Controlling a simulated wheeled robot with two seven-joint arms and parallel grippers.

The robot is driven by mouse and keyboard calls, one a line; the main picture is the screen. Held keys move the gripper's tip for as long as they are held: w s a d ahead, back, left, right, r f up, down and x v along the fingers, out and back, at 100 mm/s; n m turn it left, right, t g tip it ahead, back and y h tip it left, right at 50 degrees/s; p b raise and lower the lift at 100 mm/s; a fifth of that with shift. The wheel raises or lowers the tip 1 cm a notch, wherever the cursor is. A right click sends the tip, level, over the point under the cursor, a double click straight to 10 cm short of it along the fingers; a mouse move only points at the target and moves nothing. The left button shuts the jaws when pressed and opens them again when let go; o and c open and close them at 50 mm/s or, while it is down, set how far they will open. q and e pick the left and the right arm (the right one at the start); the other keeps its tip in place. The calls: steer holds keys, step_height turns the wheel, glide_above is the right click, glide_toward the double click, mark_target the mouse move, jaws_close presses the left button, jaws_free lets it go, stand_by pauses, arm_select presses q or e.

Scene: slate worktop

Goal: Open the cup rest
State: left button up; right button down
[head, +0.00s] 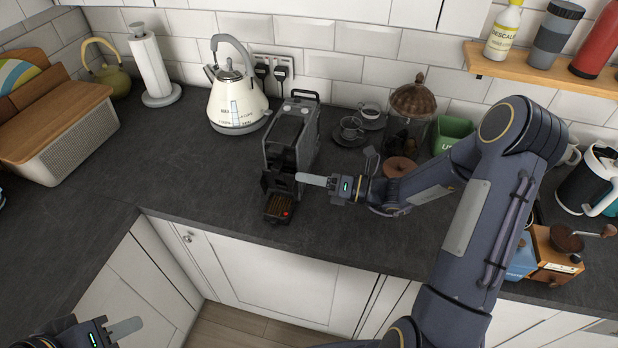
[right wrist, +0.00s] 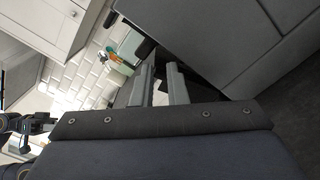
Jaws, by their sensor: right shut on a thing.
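The grey coffee machine (head: 304,151) stands on the worktop near the middle of the head view. At its lower front is a dark slatted tray (head: 276,207) with a small red light. Just above it is a dark piece that looks like the cup rest (head: 276,183). My right gripper (head: 302,178) reaches in from the right and is shut at this piece; its fingers hide part of it. In the right wrist view a narrow gap shows between the fingers (right wrist: 162,75), by the machine's grey side (right wrist: 230,50). My left gripper (head: 125,328) hangs at the lower left, far from the machine.
A white kettle (head: 237,104) stands behind the machine to the left. Cups (head: 351,128), a glass jar (head: 409,115) and a brown round thing (head: 399,167) stand to the right, near my right arm. The worktop (head: 185,165) left of the machine is clear.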

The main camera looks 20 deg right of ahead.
steer(key=shift+d+f, duration=0.1)
steer(key=shift+f, duration=0.05)
steer(key=c, duration=1.4)
jaws_free()
steer(key=shift+w, duration=0.1)
steer(key=shift+c, duration=0.2)
steer(key=b+v, duration=0.2)
steer(key=v, duration=0.6)
